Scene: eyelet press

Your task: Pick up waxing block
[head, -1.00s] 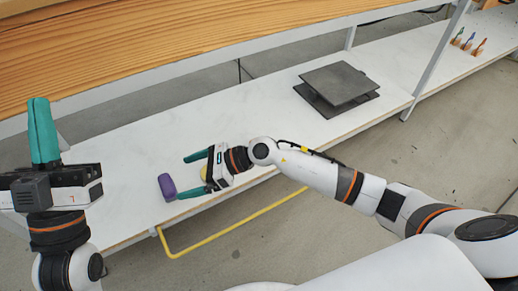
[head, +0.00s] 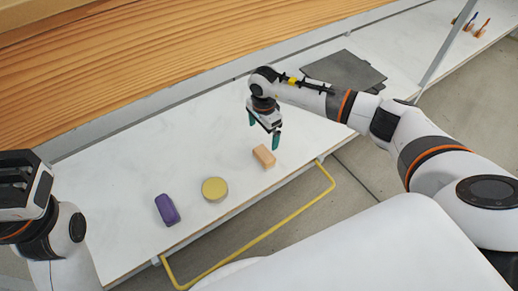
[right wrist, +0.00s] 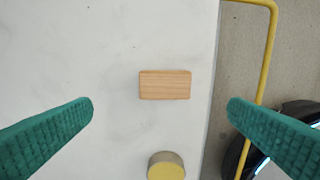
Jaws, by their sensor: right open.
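The waxing block appears to be the small tan wooden block (head: 263,156) lying on the white shelf near its front edge. In the right wrist view the block (right wrist: 165,85) lies below and between the spread fingers, touching neither. My right gripper (head: 263,131) is open and empty, pointing down above the shelf, just behind the block in the head view. My left gripper (head: 22,180) is at the left edge of the head view, and its fingertips are not visible.
A round yellow-topped tin (head: 214,189) and a purple rounded block (head: 167,209) lie left of the wooden block. A dark grey plate (head: 345,70) lies farther back right. A yellow rail (head: 262,238) runs along the shelf front. A wooden top (head: 150,60) overhangs behind.

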